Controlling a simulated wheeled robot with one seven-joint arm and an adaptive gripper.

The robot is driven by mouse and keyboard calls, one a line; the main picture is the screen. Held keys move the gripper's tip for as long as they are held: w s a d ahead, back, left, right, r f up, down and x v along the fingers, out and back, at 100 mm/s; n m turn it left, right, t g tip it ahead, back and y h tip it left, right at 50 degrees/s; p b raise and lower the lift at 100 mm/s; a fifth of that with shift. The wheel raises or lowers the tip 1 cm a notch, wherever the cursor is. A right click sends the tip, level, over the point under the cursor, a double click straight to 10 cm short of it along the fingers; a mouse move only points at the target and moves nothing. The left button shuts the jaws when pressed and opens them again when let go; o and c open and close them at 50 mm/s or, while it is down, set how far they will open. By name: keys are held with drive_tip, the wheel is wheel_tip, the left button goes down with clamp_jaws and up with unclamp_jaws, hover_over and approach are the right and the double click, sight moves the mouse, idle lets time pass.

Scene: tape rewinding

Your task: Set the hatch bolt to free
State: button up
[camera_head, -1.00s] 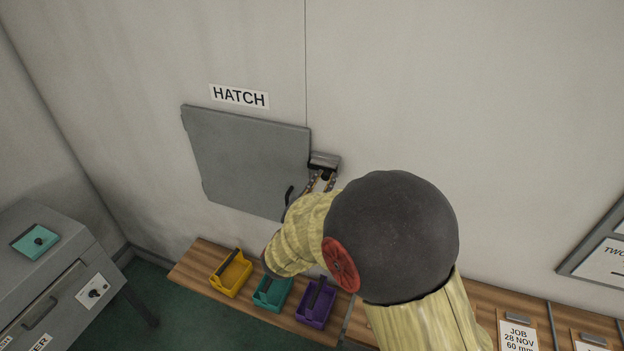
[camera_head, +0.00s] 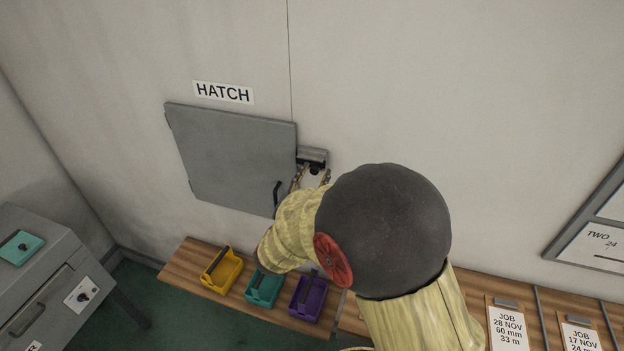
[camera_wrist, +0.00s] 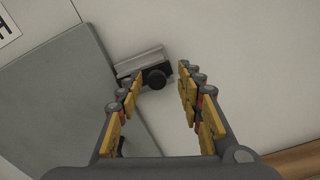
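The grey hatch (camera_head: 232,155) is set in the wall below the HATCH label, its panel flat against the wall. The hatch bolt (camera_head: 312,155) is a grey metal block at the hatch's right edge. In the wrist view the bolt has a round black knob (camera_wrist: 154,79) on the block (camera_wrist: 140,64). My gripper (camera_wrist: 158,78) is open, its yellow-padded fingers apart with the knob between and just beyond the tips. I cannot tell whether the left finger touches the knob. In the head view my gripper (camera_head: 311,176) is partly hidden by my arm.
Yellow (camera_head: 222,272), teal (camera_head: 264,289) and purple (camera_head: 308,298) bins sit on a wooden bench (camera_head: 186,263) below. A grey cabinet (camera_head: 50,285) stands at left. The wall right of the bolt is clear.

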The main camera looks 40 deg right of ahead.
drive_tip(key=v, duration=1.2)
idle(0.4)
